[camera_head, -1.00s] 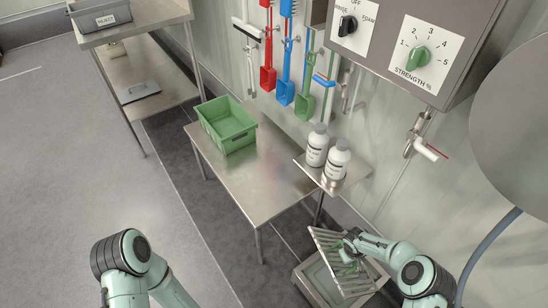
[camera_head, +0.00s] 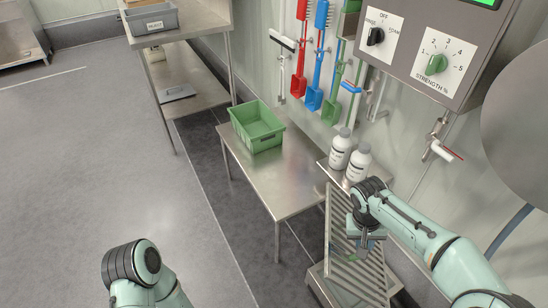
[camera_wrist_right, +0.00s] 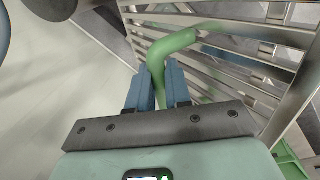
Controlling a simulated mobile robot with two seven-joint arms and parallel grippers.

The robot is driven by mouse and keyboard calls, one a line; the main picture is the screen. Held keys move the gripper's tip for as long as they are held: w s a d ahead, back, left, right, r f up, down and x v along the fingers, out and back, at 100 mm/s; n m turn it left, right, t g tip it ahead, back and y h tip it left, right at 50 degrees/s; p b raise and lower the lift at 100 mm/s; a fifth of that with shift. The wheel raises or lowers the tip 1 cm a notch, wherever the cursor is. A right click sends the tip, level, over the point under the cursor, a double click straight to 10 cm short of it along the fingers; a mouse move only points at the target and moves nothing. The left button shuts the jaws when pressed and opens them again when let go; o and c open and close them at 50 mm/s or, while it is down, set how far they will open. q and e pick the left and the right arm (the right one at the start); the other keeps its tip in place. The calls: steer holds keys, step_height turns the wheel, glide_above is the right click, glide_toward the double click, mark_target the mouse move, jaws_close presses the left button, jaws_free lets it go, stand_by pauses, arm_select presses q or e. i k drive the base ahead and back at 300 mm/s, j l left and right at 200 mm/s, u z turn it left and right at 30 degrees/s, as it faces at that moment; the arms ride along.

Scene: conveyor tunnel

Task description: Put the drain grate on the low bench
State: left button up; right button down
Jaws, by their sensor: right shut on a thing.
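The drain grate (camera_head: 358,276) is a slatted metal panel, tilted steeply in the head view, raised beside the front right corner of the low steel bench (camera_head: 280,190). My right gripper (camera_head: 366,238) is at the grate's face. In the right wrist view, the jaws (camera_wrist_right: 158,92) are shut on the grate's green handle (camera_wrist_right: 165,55), with the slats (camera_wrist_right: 225,70) behind. The bench's middle and front are bare. My left gripper is out of view; only part of my left arm shows at the lower left.
A green crate (camera_head: 256,138) stands on the bench's far end. Two white bottles (camera_head: 341,149) stand on a small shelf (camera_head: 322,164) at its right. A steel-edged drain pit (camera_head: 318,283) lies below the grate. A control box (camera_head: 425,45) hangs above.

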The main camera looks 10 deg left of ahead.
mark_target(287, 170)
steer(key=i+u, duration=0.1)
steer(key=u, duration=0.95)
steer(key=i+l, duration=0.1)
steer(key=i, duration=0.45)
steer(key=i+l, duration=0.1)
steer(key=i, duration=0.5)
steer(key=u, duration=0.05)
